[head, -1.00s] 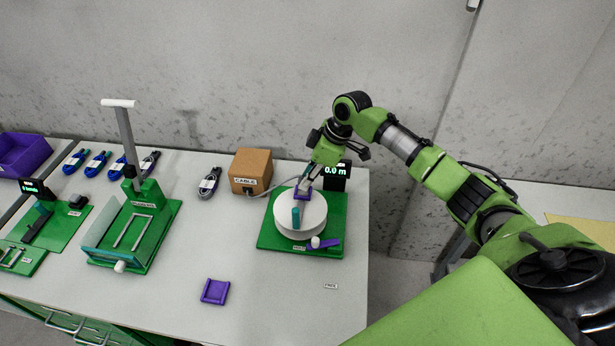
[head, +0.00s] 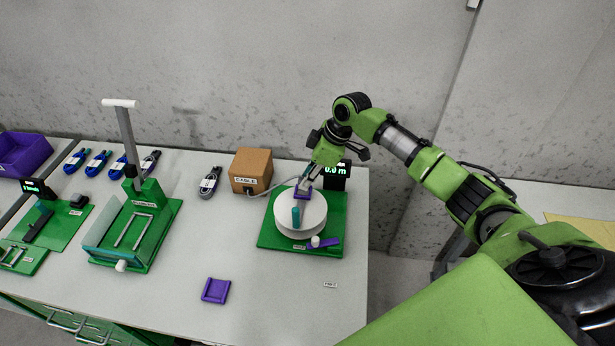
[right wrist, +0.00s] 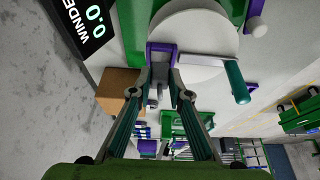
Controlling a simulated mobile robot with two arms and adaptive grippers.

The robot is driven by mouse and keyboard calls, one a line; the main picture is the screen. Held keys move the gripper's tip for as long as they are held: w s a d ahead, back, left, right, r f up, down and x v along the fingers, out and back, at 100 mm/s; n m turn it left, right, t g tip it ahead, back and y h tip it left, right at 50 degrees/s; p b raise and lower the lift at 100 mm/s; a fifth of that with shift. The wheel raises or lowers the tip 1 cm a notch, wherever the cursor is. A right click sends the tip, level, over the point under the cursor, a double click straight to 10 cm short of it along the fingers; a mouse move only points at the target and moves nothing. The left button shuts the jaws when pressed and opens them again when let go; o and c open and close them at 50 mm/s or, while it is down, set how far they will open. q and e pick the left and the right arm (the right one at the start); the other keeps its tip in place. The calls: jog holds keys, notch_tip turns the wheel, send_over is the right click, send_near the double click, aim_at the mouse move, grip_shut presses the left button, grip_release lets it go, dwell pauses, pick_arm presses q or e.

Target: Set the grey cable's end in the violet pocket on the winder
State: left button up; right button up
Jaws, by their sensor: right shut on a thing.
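The winder has a white round drum (head: 311,222) on a green base (head: 271,238), with a teal crank grip (head: 296,217). The violet pocket (head: 301,195) sits at the drum's back edge; the right wrist view shows it as a violet bracket (right wrist: 151,54). The grey cable (head: 262,192) runs from the cardboard cable box (head: 250,169) toward the pocket. My right gripper (head: 306,183) is shut on the grey cable's end (right wrist: 154,97), right at the pocket. I cannot tell whether the end is seated in it. My left gripper is out of view.
A violet lever (head: 332,243) with a white knob is at the winder's front. A display (head: 337,176) reading 0.0 m stands behind. A loose violet tray (head: 215,291) lies in front; a green press-like fixture (head: 163,222) and coiled cables are left.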

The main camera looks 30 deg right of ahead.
jog(key=shift+f+b, duration=0.4)
jog(key=shift+f, duration=0.8)
dwell(0.4)
jog(key=o, duration=0.9)
jog(key=shift+o, duration=0.2)
notch_tip(320, 180, up, 8)
jog(key=p, duration=0.7)
jog(key=shift+p, duration=0.35)
